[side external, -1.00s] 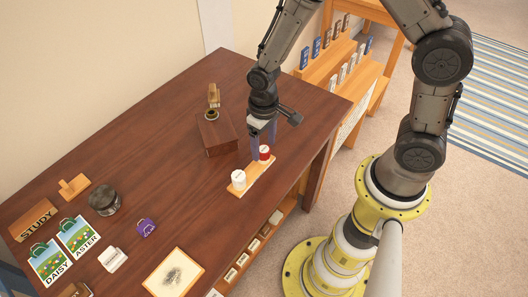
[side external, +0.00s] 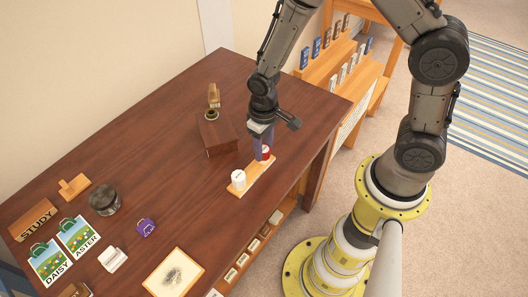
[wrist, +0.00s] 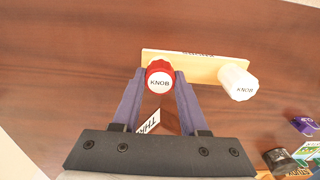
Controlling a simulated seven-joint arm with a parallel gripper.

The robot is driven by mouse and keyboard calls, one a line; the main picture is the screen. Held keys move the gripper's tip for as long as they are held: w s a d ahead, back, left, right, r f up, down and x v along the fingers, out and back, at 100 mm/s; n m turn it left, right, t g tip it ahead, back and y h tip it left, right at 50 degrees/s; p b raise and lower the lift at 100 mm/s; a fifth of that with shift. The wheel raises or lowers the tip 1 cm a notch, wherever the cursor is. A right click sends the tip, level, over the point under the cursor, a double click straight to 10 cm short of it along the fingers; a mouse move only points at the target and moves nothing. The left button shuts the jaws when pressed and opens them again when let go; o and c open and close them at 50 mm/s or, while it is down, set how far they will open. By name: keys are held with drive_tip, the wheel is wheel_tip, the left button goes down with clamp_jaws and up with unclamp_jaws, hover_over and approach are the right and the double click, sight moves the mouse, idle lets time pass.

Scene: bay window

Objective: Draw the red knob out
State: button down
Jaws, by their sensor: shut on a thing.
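The red knob (wrist: 160,76) has a white face reading KNOB and sits at one end of a light wooden strip (wrist: 204,64). In the side external view the red knob (side external: 266,154) is partly covered by my fingers. My gripper (wrist: 161,82) is shut on the red knob, one blue-grey finger on each side of it. In the side external view my gripper (side external: 262,152) reaches down over the strip's far end. A white knob (wrist: 238,82) stands at the strip's other end and also shows in the side external view (side external: 238,179).
A brown wooden box (side external: 218,136) stands left of my gripper. A dark round jar (side external: 104,201), a purple tag (side external: 146,227), seed-packet cards (side external: 77,236) and a framed print (side external: 173,273) lie further left. The table's middle is clear.

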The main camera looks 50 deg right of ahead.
drive_tip(key=shift+r, duration=0.7)
idle(0.6)
drive_tip(key=shift+r, duration=1)
